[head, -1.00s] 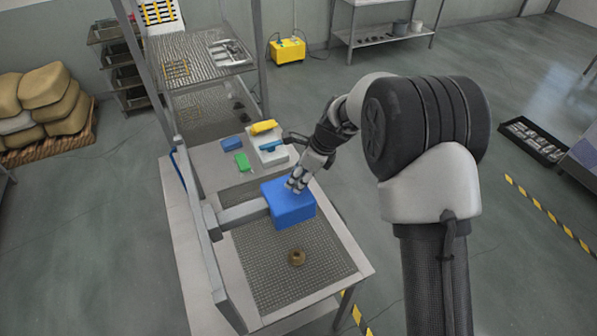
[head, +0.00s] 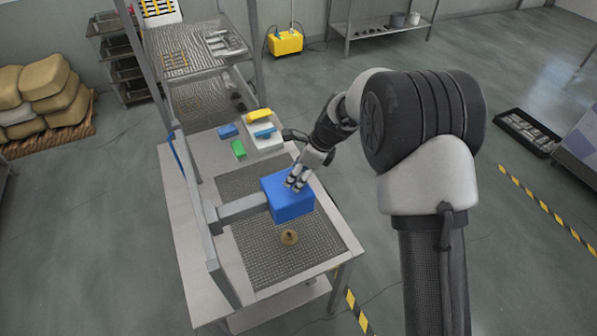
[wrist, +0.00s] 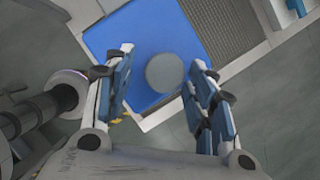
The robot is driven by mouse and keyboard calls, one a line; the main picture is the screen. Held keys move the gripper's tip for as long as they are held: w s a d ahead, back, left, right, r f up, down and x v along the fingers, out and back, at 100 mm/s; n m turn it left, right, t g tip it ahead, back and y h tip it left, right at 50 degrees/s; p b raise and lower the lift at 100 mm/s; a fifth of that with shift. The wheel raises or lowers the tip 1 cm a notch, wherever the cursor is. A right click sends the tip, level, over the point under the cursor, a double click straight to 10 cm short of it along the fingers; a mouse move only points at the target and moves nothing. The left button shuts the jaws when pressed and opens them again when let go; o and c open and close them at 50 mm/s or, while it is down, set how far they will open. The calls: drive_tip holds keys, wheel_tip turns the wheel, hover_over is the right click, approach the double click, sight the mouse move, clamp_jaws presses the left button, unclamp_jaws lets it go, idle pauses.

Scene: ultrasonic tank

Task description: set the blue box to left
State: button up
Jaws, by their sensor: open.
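The large blue box (head: 288,203) sits at the end of a grey horizontal bar, over the mesh-covered table. In the wrist view the blue box (wrist: 125,38) has a round grey disc (wrist: 165,72) on its face. My gripper (head: 295,183) is at the top of the box, fingers pointing down. In the wrist view my gripper (wrist: 160,88) is open, with the disc between its fingertips. I cannot tell whether the fingers touch the disc or the box.
A brass round piece (head: 289,237) lies on the mesh in front of the box. Behind are a small blue block (head: 228,130), a green block (head: 238,149), a yellow block (head: 258,115) and a white case (head: 268,142). A grey post (head: 203,195) stands left of the box.

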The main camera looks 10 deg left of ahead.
drive_tip(key=shift+w+r, duration=0.1)
drive_tip(key=shift+r, duration=0.25)
drive_tip(key=v, duration=1.1)
drive_tip(key=shift+d+r, duration=0.15)
drive_tip(key=shift+d, duration=0.05)
drive_tip(key=s+d+n+t+h+b, duration=0.2)
drive_tip(key=s+d+n+b, duration=0.7)
drive_tip(key=s+d+b, duration=0.4)
drive_tip(key=s+d+f+n+t+h+b, duration=0.1)
drive_tip(key=s+d+f+n+b, duration=0.3)
drive_tip(key=s, duration=0.5)
drive_tip(key=s+d+f+n+t+h+b, duration=0.1)
drive_tip(key=s+d+f+n+b, duration=0.4)
drive_tip(key=s, duration=0.4)
wheel_tip(320, 180, down, 2)
drive_tip(key=shift+f+n, duration=0.1)
drive_tip(key=shift+n, duration=0.7)
